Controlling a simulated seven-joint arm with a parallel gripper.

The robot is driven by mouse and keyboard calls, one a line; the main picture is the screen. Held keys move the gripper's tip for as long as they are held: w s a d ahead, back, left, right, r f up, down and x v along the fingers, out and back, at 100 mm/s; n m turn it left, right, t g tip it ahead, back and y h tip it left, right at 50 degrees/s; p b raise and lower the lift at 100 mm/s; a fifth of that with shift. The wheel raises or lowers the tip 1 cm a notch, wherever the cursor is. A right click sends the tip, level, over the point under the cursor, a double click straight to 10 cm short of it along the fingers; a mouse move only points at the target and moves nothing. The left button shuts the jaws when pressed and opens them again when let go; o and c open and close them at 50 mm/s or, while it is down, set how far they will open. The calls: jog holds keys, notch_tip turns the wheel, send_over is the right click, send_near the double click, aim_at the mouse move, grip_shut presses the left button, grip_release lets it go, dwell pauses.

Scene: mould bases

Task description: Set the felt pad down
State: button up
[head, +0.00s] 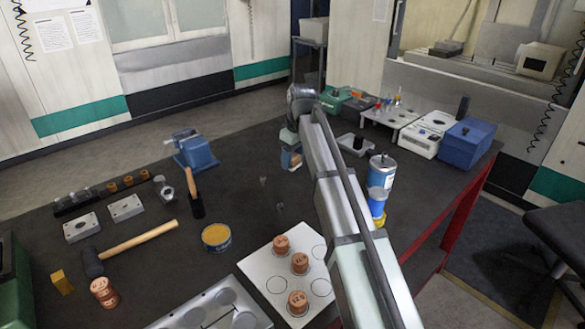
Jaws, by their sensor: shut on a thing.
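My gripper (291,158) is past the middle of the table, low over its dark top, below the bent wrist of my arm. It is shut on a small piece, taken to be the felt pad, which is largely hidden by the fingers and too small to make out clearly. An orange-brown and pale patch shows at the fingers. I cannot tell whether the held piece touches the table.
A white plate (263,262) with three copper cylinders stands in front. A yellow-topped tin (216,236), a mallet (140,240) and a blue vise (194,150) are left. A blue can (381,171) and blue box (467,143) are right. Dark table is clear around my gripper.

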jog(key=shift+w+d+r, duration=0.15)
jog(key=shift+r, duration=0.05)
jog(key=w+a+r+m, duration=0.1)
jog(key=w+a, duration=0.2)
jog(key=w, duration=1.6)
jog(key=shift+m, duration=0.5)
jog(key=shift+w+a+f, duration=0.1)
jog(key=shift+w+f, duration=0.05)
jog(key=shift+f, duration=2.35)
jog(key=shift+w+f, duration=0.1)
jog(key=shift+f, duration=2.4)
jog(key=shift+f, duration=0.1)
jog(key=o, duration=1)
jog(key=r, duration=0.4)
jog(key=s+d+r, duration=0.1)
jog(key=r, duration=0.7)
jog(key=shift+s+d, duration=0.15)
